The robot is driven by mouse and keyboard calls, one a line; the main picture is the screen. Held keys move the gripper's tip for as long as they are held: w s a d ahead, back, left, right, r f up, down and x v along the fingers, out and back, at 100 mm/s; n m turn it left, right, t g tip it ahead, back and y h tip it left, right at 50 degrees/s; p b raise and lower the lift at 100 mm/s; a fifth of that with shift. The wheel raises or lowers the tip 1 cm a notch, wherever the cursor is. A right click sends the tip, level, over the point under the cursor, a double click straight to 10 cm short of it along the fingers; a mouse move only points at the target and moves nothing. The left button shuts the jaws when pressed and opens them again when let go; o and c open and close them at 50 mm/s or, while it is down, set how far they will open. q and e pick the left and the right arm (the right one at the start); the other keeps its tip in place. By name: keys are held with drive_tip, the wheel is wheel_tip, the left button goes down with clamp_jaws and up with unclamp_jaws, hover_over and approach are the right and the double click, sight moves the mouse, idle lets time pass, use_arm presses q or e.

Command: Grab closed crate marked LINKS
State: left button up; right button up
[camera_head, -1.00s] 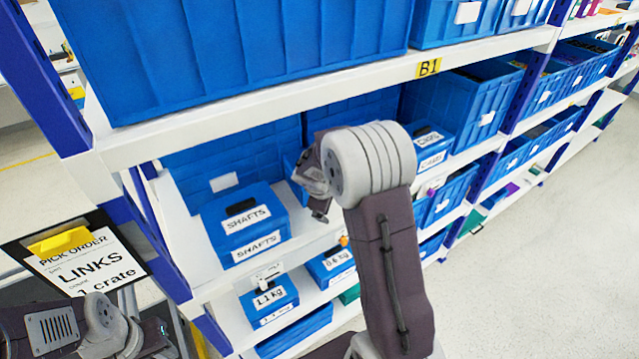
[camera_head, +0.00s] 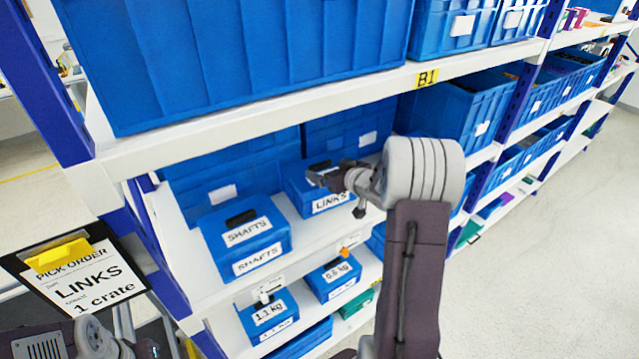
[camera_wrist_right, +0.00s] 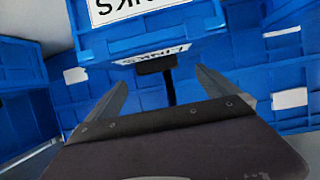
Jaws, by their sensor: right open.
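The closed blue crate marked LINKS (camera_head: 299,199) sits on the middle shelf, right of the SHAFTS crate (camera_head: 270,247). Its right side is partly hidden by my right arm. My right gripper (camera_head: 332,186) is open over the crate's lid, close to the black handle (camera_head: 320,165). In the right wrist view, the fingers (camera_wrist_right: 163,82) spread either side of the dark handle (camera_wrist_right: 168,86), with the white LINKS label (camera_wrist_right: 150,57) upside down behind it. I cannot tell whether they touch anything. Parts of my left arm show at the bottom left, but its fingers do not.
A pick order (camera_head: 92,288) on a clipboard reads LINKS, 1 crate. The upper shelf edge (camera_head: 250,110) runs above my right gripper. Large blue bins stand behind the crates. Smaller crates marked 1.1 kg (camera_head: 268,314) and 0.6 kg (camera_head: 337,274) are on the shelf below.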

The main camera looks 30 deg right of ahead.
sight(322, 165)
drive_tip(key=x, duration=0.1)
drive_tip(key=p+x, duration=0.1)
drive_tip(key=x, duration=0.2)
drive_tip(key=shift+w+d+f, duration=0.15)
drive_tip(key=shift+d+f, duration=0.05)
drive_tip(key=shift+d, duration=0.1)
drive_tip(key=shift+w+f, duration=0.25)
drive_tip(key=shift+w, duration=0.2)
drive_tip(key=shift+s+r, duration=0.1)
drive_tip(key=shift+s, duration=0.1)
drive_tip(key=c, duration=0.9)
clamp_jaws()
drive_tip(key=shift+r, duration=0.15)
